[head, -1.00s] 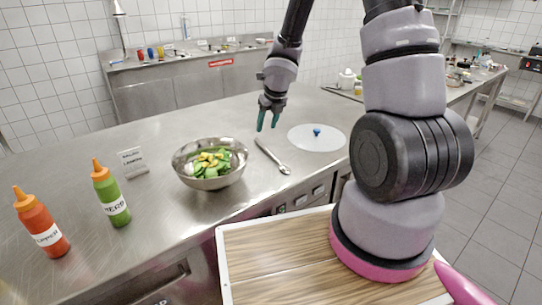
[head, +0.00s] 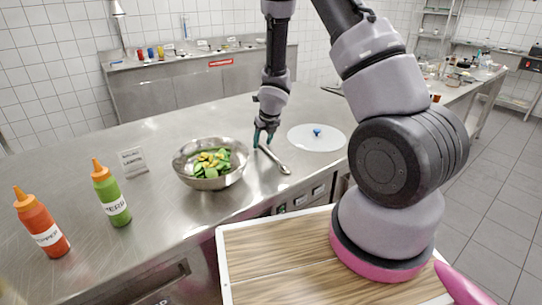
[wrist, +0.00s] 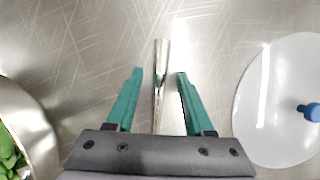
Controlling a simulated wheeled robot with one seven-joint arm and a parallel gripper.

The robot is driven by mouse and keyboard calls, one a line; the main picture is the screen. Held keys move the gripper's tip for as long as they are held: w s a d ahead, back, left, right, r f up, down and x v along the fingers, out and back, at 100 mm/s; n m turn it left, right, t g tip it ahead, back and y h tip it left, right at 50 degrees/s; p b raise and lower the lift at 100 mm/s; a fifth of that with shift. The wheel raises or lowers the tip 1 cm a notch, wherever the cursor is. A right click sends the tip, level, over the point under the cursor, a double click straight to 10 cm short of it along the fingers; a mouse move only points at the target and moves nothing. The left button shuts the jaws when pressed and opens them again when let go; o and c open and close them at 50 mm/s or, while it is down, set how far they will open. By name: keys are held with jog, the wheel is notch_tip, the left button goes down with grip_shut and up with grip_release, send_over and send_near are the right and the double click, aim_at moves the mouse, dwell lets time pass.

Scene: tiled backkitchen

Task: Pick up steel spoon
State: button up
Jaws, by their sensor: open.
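The steel spoon (head: 275,159) lies on the steel counter between the salad bowl and the white lid, its bowl end toward the front edge in the head view. My gripper (head: 262,141) is at the spoon's far end, pointing down. In the wrist view the spoon's handle (wrist: 161,72) runs lengthwise between the two teal fingers of my gripper (wrist: 159,78), with a gap on both sides. The gripper is open and holds nothing. The near part of the spoon is hidden behind the gripper body in the wrist view.
A steel bowl of salad (head: 183,169) stands left of the spoon. A round white lid with a blue knob (head: 331,142) lies to the right. Green (head: 111,195) and red (head: 40,222) sauce bottles and a small sign (head: 132,160) stand farther left.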

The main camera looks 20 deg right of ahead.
jog(key=shift+f, duration=0.15)
dwell(0.4)
grip_shut()
